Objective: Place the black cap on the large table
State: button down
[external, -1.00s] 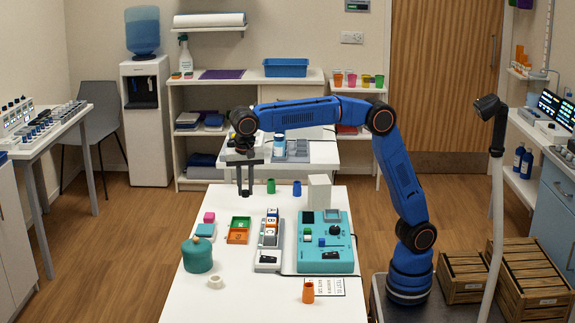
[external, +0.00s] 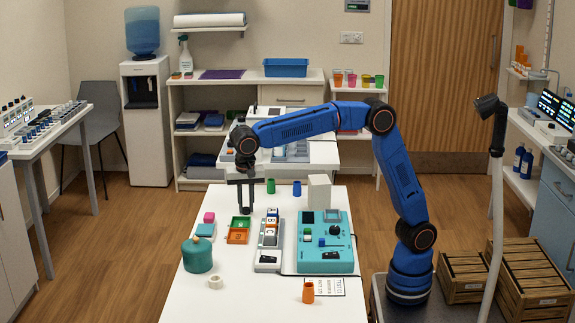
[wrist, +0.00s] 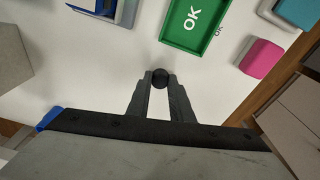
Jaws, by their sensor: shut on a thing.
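My gripper (external: 246,209) points down over the back left part of the large white table (external: 188,290). Its two dark fingers are shut on the small round black cap (wrist: 160,78), which shows between the fingertips in the wrist view. In the external view the fingertips are low, close to the tabletop behind the green tray. The cap is too small and dark there to tell apart from the fingers. I cannot tell whether it touches the table.
The green OK tray (wrist: 195,22) and a pink block (wrist: 262,58) lie near the gripper. An orange tray (external: 238,237), a teal control box (external: 325,262), a teal jar (external: 197,255) and green and blue cups (external: 271,186) stand around. White tabletop around the fingertips is clear.

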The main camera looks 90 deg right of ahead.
jog(key=c, duration=1.6)
grip_release()
jog(key=shift+s+a+r, duration=0.1)
jog(key=shift+a+r, duration=0.15)
jog(key=shift+r, duration=1.8)
jog(key=shift+a+r, duration=0.25)
jog(key=shift+r, duration=1.75)
jog(key=shift+s+a+r, duration=0.1)
jog(key=shift+a+r, duration=0.15)
jog(key=shift+r, duration=1.8)
